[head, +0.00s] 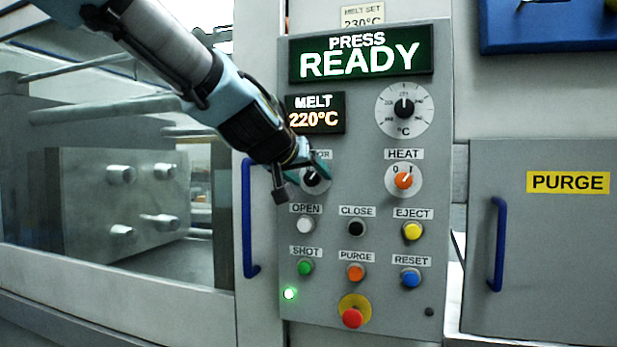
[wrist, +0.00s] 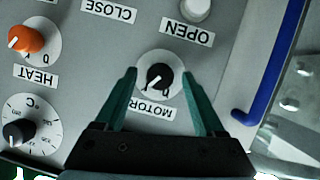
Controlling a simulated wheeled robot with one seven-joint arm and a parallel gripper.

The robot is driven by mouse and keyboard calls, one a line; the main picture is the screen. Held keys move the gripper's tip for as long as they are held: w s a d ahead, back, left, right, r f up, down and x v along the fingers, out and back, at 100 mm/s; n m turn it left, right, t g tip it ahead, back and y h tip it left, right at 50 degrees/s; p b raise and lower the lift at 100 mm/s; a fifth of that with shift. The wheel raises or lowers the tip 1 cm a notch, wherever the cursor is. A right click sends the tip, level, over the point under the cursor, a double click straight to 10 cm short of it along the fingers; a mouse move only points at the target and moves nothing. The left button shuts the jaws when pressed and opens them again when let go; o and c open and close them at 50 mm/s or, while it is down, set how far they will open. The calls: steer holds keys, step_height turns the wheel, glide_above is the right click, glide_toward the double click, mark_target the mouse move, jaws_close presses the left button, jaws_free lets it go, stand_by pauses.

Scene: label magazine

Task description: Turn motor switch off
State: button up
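The motor switch (wrist: 159,77) is a black knob on a round white dial, upside down in the wrist view. Its white pointer aims to the lower left there, away from the 0 mark at the lower right and toward the I side. My gripper (wrist: 160,71) is open, with one green finger on each side of the knob. The fingers look apart from the knob; whether they reach its depth I cannot tell. In the head view my gripper (head: 294,172) covers part of the switch (head: 324,181) and of its label.
The orange heat switch (head: 403,180) sits to the right, pointing to I. Buttons lie below, including open (head: 305,225) and close (head: 356,228). A blue handle (head: 247,218) stands left of the panel. The green display (head: 360,54) reads PRESS READY.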

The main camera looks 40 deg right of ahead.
jaws_close()
stand_by(0.3)
